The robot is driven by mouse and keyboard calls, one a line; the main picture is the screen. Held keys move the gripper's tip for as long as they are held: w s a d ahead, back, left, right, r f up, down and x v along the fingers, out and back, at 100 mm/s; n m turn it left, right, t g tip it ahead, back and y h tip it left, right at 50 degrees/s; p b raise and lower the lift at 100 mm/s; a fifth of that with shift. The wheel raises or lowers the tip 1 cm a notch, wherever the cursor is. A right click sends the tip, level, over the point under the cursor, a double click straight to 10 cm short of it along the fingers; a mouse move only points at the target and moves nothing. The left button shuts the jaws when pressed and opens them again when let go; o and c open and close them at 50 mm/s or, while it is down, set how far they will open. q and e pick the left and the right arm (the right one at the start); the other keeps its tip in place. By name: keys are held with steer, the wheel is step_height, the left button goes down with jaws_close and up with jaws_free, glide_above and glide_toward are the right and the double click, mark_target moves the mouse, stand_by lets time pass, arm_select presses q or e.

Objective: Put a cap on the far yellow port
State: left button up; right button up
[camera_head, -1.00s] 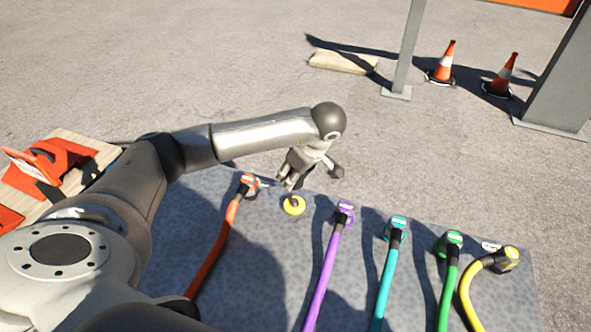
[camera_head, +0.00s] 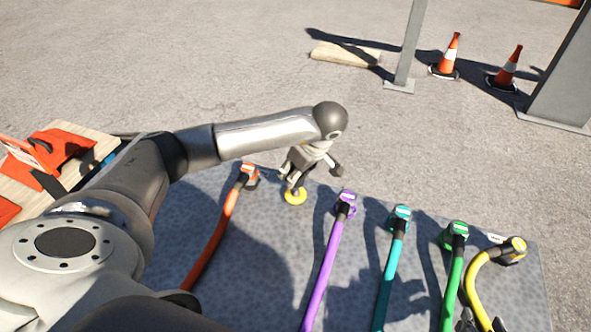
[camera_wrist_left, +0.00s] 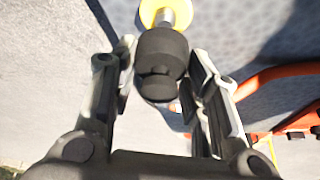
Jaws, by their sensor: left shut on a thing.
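The yellow port (camera_head: 296,197) is a round yellow disc at the far edge of the grey speckled panel (camera_head: 240,285). My left gripper (camera_head: 293,181) is right above it, pointing down. In the left wrist view, my left gripper (camera_wrist_left: 160,85) is shut on a black cap (camera_wrist_left: 160,55). The yellow port (camera_wrist_left: 150,10) shows just beyond the cap, with a short metal stem between them. The cap lines up roughly with the stem. I cannot tell whether they touch. A dark shape at the bottom right of the head view may be part of my right gripper (camera_head: 472,321); its fingers are unclear.
Orange (camera_head: 222,225), purple (camera_head: 327,250), teal (camera_head: 390,270), green (camera_head: 453,285) and yellow (camera_head: 473,290) hoses with plugs lie on the panel. The orange plug (camera_head: 248,174) is close left of the port. Cones (camera_head: 446,57) and posts stand farther off.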

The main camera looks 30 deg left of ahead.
arm_select(q)
steer(key=shift+f+b, duration=0.6)
steer(key=shift+f, duration=0.3)
steer(key=shift+f+b, duration=0.65)
steer(key=shift+f, duration=0.5)
arm_select(e)
steer(key=w+a+r+t+y, duration=0.1)
steer(key=w+r+t, duration=0.1)
steer(key=r, duration=0.4)
steer(key=w+a+r+t+y, duration=0.1)
steer(key=w+a+r+t, duration=0.1)
steer(key=r+t, duration=0.3)
steer(key=shift+w+r+y, duration=0.3)
steer(key=shift+w+r, duration=0.15)
steer(key=shift+f, duration=0.25)
steer(key=shift+f, duration=0.2)
steer(key=shift+d+f, duration=0.1)
steer(key=shift+f, duration=0.3)
arm_select(q)
steer(key=shift+f, duration=0.3)
arm_select(e)
steer(key=shift+r, duration=0.7)
